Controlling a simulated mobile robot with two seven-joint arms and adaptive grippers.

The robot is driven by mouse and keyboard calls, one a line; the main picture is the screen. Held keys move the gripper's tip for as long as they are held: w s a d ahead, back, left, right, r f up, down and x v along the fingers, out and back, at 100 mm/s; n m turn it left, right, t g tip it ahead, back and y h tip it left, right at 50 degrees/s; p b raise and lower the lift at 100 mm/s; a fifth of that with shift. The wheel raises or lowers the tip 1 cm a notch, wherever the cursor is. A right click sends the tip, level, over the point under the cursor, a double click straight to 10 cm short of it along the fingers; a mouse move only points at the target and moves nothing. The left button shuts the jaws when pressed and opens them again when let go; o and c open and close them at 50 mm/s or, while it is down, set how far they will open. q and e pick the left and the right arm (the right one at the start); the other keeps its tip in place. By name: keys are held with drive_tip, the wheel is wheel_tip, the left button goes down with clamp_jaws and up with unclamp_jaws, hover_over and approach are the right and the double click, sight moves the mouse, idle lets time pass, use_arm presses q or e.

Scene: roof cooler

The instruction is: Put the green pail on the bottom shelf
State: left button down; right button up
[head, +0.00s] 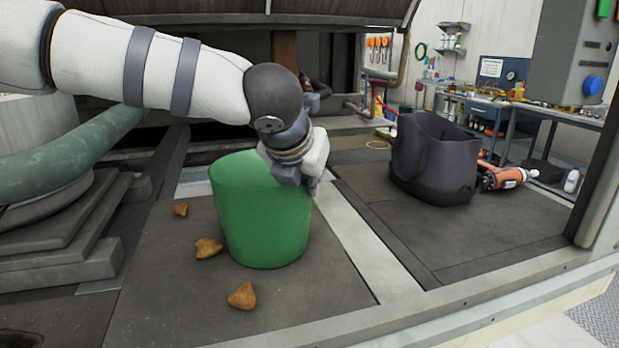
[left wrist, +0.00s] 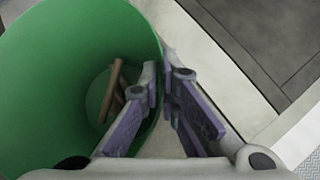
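The green pail (head: 260,215) stands upright on the dark panel in the middle of the head view; I cannot tell whether its base touches the panel. In the left wrist view the pail (left wrist: 40,90) fills the left side, with brown stick-like pieces (left wrist: 112,92) inside. My left gripper (head: 312,180) is at the pail's right rim. In the left wrist view its fingers (left wrist: 163,82) are close together, one inside the pail and one outside, shut on the wall. My right gripper is not in view. I cannot tell which surface is the bottom shelf.
Brown lumps (head: 242,296) lie around the pail. A dark open bag (head: 435,165) stands to the right, with an orange tool (head: 503,178) beside it. A thick green pipe (head: 60,165) is at left. A cluttered workbench (head: 550,112) stands behind. The front right panel is clear.

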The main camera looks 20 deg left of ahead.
use_arm(q)
drive_tip(key=c, duration=2.3)
unclamp_jaws()
drive_tip(key=shift+f, duration=0.15)
drive_tip(key=o, duration=0.5)
